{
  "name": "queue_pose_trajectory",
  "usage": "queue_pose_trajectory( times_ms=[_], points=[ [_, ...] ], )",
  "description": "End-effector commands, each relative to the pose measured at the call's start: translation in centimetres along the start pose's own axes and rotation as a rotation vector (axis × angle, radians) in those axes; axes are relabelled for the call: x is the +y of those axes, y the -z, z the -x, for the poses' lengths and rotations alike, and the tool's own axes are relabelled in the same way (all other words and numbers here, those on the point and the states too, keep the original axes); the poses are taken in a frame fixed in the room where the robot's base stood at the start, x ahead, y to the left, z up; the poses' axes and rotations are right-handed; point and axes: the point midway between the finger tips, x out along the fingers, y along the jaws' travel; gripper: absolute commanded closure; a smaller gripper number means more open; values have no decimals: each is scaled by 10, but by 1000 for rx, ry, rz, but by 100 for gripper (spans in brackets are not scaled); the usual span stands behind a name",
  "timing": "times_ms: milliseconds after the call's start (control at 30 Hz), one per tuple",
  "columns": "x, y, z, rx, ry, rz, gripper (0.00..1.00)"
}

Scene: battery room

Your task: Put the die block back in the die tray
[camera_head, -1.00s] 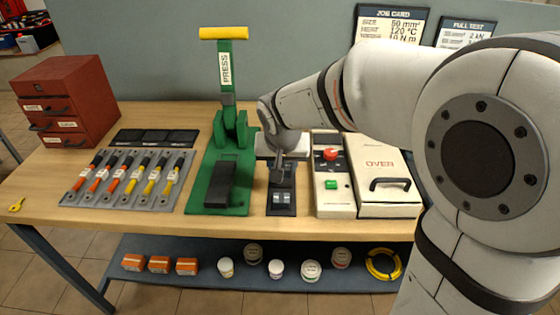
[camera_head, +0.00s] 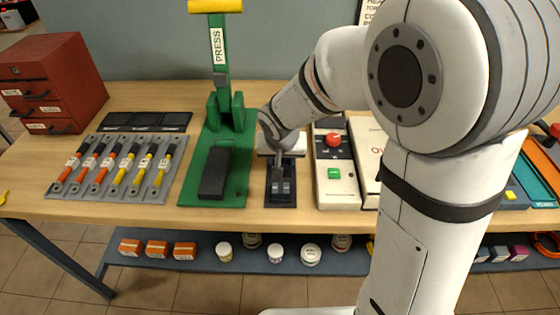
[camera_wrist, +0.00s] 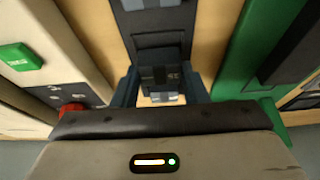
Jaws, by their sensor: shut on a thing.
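The die tray (camera_head: 285,204) is a narrow black tray on the bench, right of the green press. Grey die blocks (camera_head: 281,187) sit at its front in the head view. My gripper (camera_wrist: 162,88) is over the rear part of the tray, pointing down. Its fingers are shut on a small dark die block (camera_wrist: 160,76) with a pale marking. The tray (camera_wrist: 152,42) runs away beneath it in the wrist view. The wrist hides the held block in the head view. I cannot tell whether the block touches the tray.
The green press (camera_head: 215,190) stands close on the left. A control box with a red knob and green button (camera_head: 334,173) is close on the right, beside the oven (camera_head: 368,180). The bench front edge is clear.

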Motion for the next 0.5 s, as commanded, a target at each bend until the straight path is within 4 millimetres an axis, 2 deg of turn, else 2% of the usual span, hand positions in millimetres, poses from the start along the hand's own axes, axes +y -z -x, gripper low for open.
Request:
queue_pose_trajectory(
  times_ms=[33,100,467,500],
  points=[
    [0,-4,-8,-3,-1,1,92],
    [0,-5,-12,0,1,1,92],
    [-1,-6,-15,1,2,1,92],
    [-1,-6,-14,0,1,1,57]
  ],
)
